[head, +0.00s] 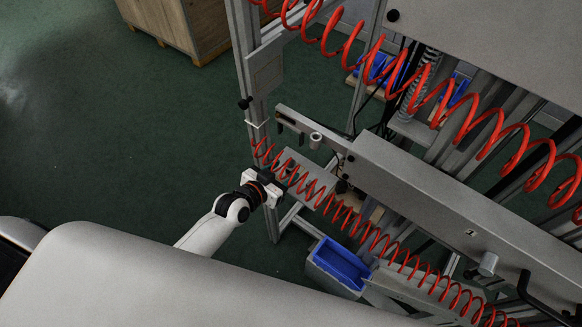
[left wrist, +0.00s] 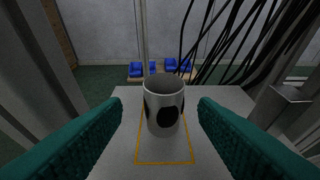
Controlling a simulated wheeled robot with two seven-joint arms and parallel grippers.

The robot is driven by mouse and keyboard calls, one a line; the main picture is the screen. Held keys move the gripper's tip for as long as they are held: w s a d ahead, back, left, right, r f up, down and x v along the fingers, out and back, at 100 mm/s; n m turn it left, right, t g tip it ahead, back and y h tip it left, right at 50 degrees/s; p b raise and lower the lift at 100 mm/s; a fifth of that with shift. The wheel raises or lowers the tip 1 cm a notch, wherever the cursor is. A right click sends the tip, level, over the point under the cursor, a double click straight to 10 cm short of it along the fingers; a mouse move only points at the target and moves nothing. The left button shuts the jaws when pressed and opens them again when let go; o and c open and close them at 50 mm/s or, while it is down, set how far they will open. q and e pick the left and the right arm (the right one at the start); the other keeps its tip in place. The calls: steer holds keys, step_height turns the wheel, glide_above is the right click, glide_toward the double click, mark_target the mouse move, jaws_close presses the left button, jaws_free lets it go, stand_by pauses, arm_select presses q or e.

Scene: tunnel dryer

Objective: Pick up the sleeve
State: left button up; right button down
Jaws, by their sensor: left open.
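The sleeve (left wrist: 153,112) is a pale grey hollow cylinder with an open top and black round patches on its side. In the left wrist view it stands upright on a grey plate (left wrist: 122,150), inside a yellow outline. My left gripper (head: 280,174) is open, with teal finger pads on either side of the sleeve in the left wrist view. Gaps show between the pads and the sleeve. In the head view a small pale cylinder (head: 315,140) shows just beyond the gripper; I cannot tell surely that it is the sleeve. My right gripper is not in view.
Red coiled hoses (head: 345,212) cross close to the left gripper. A grey machine beam (head: 440,190) and an upright post (head: 244,70) stand around it. A blue bin (head: 341,264) is below. A wooden crate (head: 185,25) stands at the back. The green floor on the left is clear.

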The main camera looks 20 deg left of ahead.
mark_target(294, 164)
arm_select(q)
steer(key=x, duration=0.4)
steer(key=shift+w+d+r, duration=0.25)
steer(key=shift+r, duration=0.05)
steer(key=shift+w+d+f, duration=0.1)
steer(key=shift+w+f, duration=0.1)
steer(key=shift+w, duration=0.2)
steer(key=shift+s, duration=0.1)
steer(key=c, duration=1)
steer(key=shift+r, duration=0.1)
steer(key=shift+c, duration=0.2)
